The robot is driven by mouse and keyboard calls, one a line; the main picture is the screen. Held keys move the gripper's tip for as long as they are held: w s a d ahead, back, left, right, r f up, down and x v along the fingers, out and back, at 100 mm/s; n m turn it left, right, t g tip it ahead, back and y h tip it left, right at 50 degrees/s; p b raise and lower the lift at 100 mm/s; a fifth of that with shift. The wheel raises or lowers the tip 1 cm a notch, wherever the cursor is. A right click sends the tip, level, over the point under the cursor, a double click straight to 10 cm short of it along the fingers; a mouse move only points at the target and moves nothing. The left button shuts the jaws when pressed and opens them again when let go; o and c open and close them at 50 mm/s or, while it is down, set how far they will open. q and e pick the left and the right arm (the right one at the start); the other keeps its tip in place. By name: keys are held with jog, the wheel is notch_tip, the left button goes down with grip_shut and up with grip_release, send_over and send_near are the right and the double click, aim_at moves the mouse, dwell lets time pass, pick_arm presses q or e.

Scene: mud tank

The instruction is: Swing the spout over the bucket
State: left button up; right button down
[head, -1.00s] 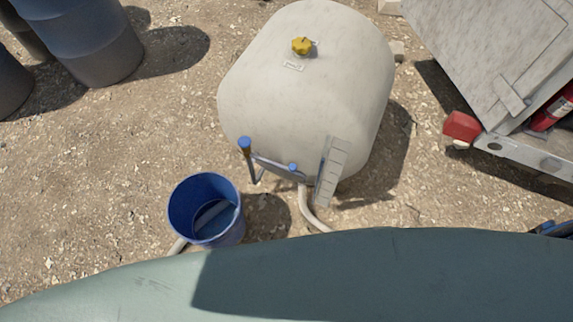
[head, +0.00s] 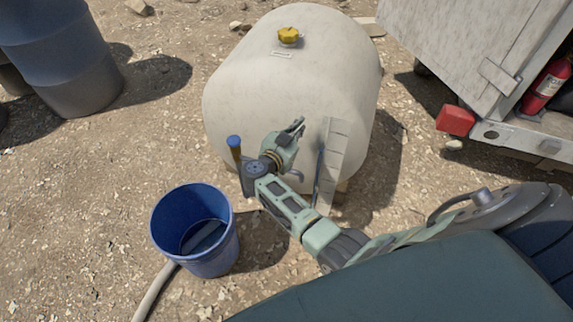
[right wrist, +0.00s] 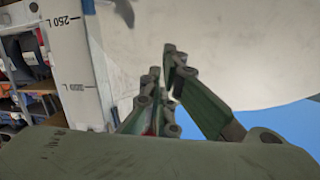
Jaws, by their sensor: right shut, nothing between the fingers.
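The pale tank (head: 240,95) stands at centre in the head view. A spout with an upright blue-topped handle (head: 234,148) shows at its front left; my right arm hides most of the pipe below. The blue bucket (head: 212,264) stands on the ground lower left of the spout, with a dark pool inside. My right gripper (head: 299,126) is in front of the tank wall, right of the handle, shut and empty. In the right wrist view, its fingers (right wrist: 166,75) are together before the pale tank wall (right wrist: 235,45). My left gripper is not in view.
The level scale board (head: 335,150) stands just right of my right gripper; its marks show in the right wrist view (right wrist: 72,70). A hose (head: 155,292) runs beside the bucket. Dark barrels (head: 70,60) stand at left, a trailer with a red lamp (head: 455,120) at right. Gravel left of the tank is clear.

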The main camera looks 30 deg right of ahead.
pick_arm(q)
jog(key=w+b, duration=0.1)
jog(key=b, duration=0.2)
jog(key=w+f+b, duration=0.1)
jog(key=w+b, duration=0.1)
jog(key=b, duration=0.1)
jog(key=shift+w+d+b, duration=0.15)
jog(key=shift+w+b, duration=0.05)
jog(key=shift+b, duration=0.2)
pick_arm(e)
jog(key=s+a+f+m+g+y, duration=0.1)
jog(key=a+f+g+y, duration=0.3)
jog(key=a+g+y, duration=0.1)
jog(key=shift+a+g, duration=0.6)
jog(key=shift+a, duration=0.2)
pick_arm(q)
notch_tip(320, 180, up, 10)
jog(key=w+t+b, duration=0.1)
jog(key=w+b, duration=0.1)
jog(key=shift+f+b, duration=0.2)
jog(key=shift+b, duration=0.2)
pick_arm(e)
jog(key=x, duration=1)
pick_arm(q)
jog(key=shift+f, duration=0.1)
pick_arm(e)
jog(key=shift+a+m, duration=0.15)
jog(key=shift+m, duration=0.15)
